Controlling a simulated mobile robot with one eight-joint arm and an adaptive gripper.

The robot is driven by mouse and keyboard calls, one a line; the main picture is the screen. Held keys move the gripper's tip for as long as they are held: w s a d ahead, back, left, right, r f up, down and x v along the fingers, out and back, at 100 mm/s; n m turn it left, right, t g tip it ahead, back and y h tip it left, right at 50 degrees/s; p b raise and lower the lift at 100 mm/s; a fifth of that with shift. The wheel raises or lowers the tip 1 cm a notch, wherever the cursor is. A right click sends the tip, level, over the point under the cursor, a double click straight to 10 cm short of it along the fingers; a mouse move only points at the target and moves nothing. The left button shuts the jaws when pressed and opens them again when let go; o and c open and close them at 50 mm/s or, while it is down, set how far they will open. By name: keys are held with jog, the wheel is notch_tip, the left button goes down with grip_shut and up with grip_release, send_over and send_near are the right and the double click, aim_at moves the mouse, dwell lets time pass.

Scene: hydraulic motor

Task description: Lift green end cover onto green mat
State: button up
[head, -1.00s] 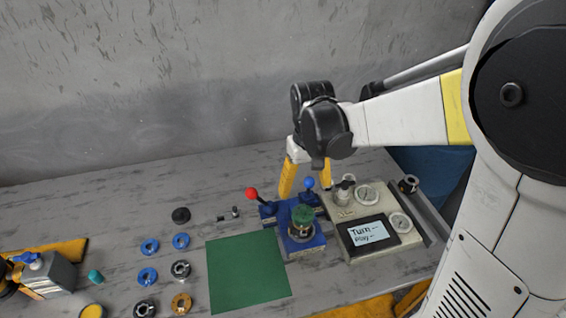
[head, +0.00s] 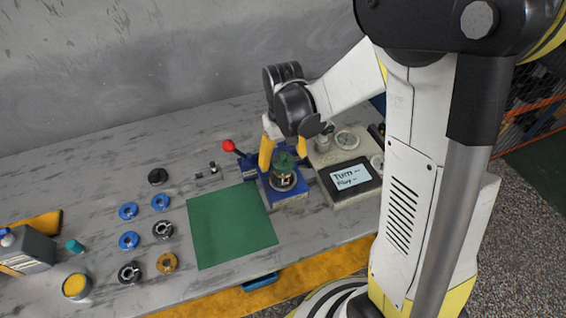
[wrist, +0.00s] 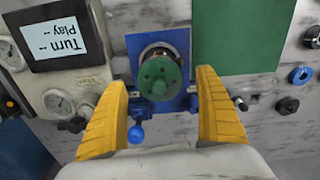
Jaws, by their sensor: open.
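The green end cover (head: 284,162) sits on top of the motor body in the blue fixture (head: 291,193). In the wrist view the round cover (wrist: 160,78) shows its face with small holes, and the blue fixture (wrist: 138,45) lies behind it. My gripper (head: 283,158) is open, with its yellow fingers on either side of the cover. In the wrist view the fingers (wrist: 162,88) stand apart from the cover, with gaps on both sides. The green mat (head: 231,225) lies flat and empty to the left of the fixture.
A red-knobbed lever (head: 229,146) stands behind the fixture, and a blue-knobbed lever (wrist: 136,134) shows in the wrist view. A gauge panel with a screen (head: 352,177) stands to the right. Several blue, dark and orange rings (head: 130,241) lie left of the mat.

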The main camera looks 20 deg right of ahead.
aim_at(288, 161)
jog(key=shift+r, duration=0.1)
jog(key=c, duration=1.6)
jog(key=shift+o, duration=0.2)
jog(key=shift+r+p, duration=0.3)
jog(key=shift+r, duration=0.25)
grip_shut()
jog(key=r, duration=0.1)
jog(key=r+p, duration=0.1)
jog(key=d+r+p, duration=0.1)
jog(key=r, duration=0.1)
jog(key=shift+s, duration=0.35)
jog(key=s+d+r+p, duration=0.2)
jog(key=s+d+r, duration=0.3)
jog(key=d, duration=0.4)
jog(key=shift+s+r+p, duration=0.15)
jog(key=shift+r+p, duration=0.15)
jog(key=shift+r, duration=0.15)
jog(key=shift+r, duration=0.1)
jog(key=shift+r+p, duration=0.65)
jog(key=shift+r, duration=0.05)
